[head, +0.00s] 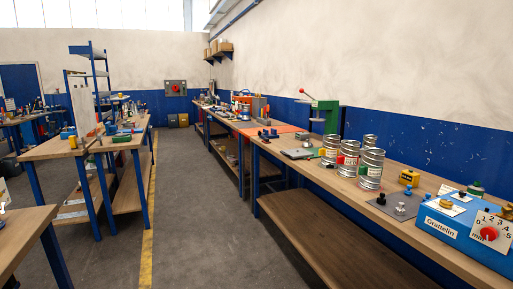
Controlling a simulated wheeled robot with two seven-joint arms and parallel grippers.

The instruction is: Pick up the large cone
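I cannot make out a large cone in the head view. Several silvery ribbed metal cylinders stand upright on the long wooden workbench (290,158) along the right wall; the nearest cylinder (371,168) has a pale label. Small dark and light pieces lie on a grey plate (394,207) in front of them, too small to identify. Neither of my grippers is in view.
A blue box (455,232) labelled "Grattelin" with a red knob sits at the bench's near right end. A green machine (326,117) stands farther back. Other benches (58,147) stand left. The grey floor aisle (195,200) between is clear.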

